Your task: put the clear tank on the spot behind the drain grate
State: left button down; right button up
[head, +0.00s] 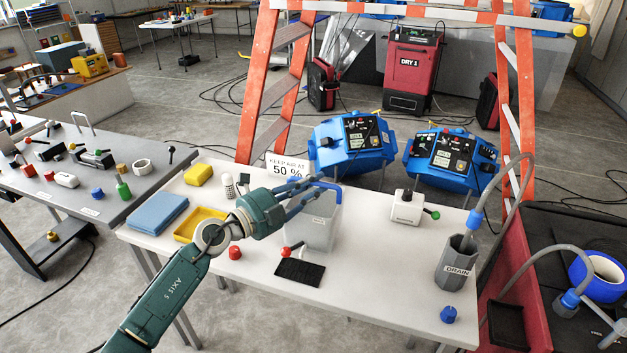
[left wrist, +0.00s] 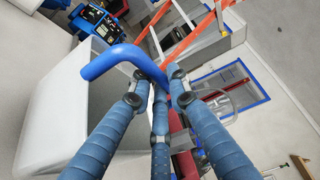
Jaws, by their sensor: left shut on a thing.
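The clear tank (head: 318,232) is a pale, see-through box with a small label and a blue bent pipe (head: 330,186) at its top. It looks upright just behind the black drain grate (head: 300,273); I cannot tell whether its base touches the table. My left gripper (head: 308,196) reaches over from the left, its fingers shut on the blue pipe. In the left wrist view the fingers (left wrist: 157,88) close around the pipe (left wrist: 112,58), and the tank wall (left wrist: 65,110) fills the left side. My right gripper is not in view.
A red-knobbed lever (head: 287,251) stands by the grate's back edge. On the white table (head: 370,280) are a red cap (head: 235,253), yellow tray (head: 190,230), white switch box (head: 407,208) and grey DRAIN cup (head: 455,268). The table between grate and cup is clear.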

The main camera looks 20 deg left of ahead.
pick_arm(q)
jog(key=shift+w+f+b, duration=0.1)
jog(key=shift+f+b, duration=0.25)
jog(key=shift+f, duration=0.8)
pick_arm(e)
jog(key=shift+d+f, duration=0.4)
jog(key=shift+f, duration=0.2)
pick_arm(q)
jog(key=c, duration=1.9)
grip_release()
jog(key=shift+f, duration=0.4)
jog(key=shift+o, duration=1.2)
jog(key=shift+s+r, duration=0.1)
jog(key=shift+s, duration=0.1)
